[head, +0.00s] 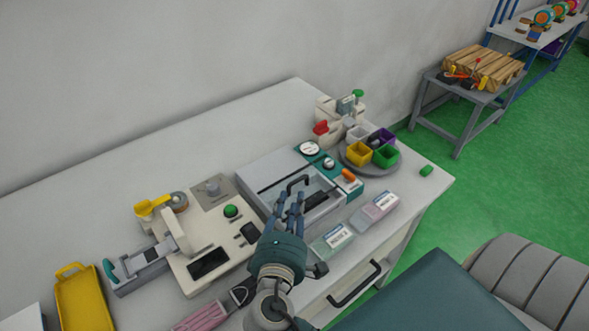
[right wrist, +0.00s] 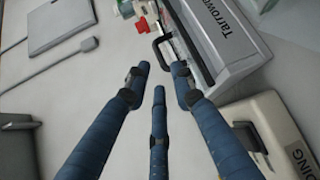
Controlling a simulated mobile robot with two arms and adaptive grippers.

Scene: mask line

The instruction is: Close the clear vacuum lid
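The vacuum machine (head: 262,168) sits on the white table in the middle of the head view, a pale box with a teal panel and a black handle (head: 298,181). Its clear lid is hard to make out, and I cannot tell its angle. My right gripper (head: 290,204) is in front of the machine, its fingertips close to the handle in the head view. In the right wrist view my right gripper (right wrist: 162,78) has its three blue fingers spread with nothing between them. The machine (right wrist: 222,38) and the handle (right wrist: 160,46) lie beyond the fingertips there. My left gripper is out of view.
A cream device (head: 200,258) with a green button stands left of the machine. A yellow tray (head: 82,298) lies farther left. Colored bins (head: 359,153) on a round grey plate stand to the right. Mask packs (head: 331,239) lie at the front. The back left tabletop is clear.

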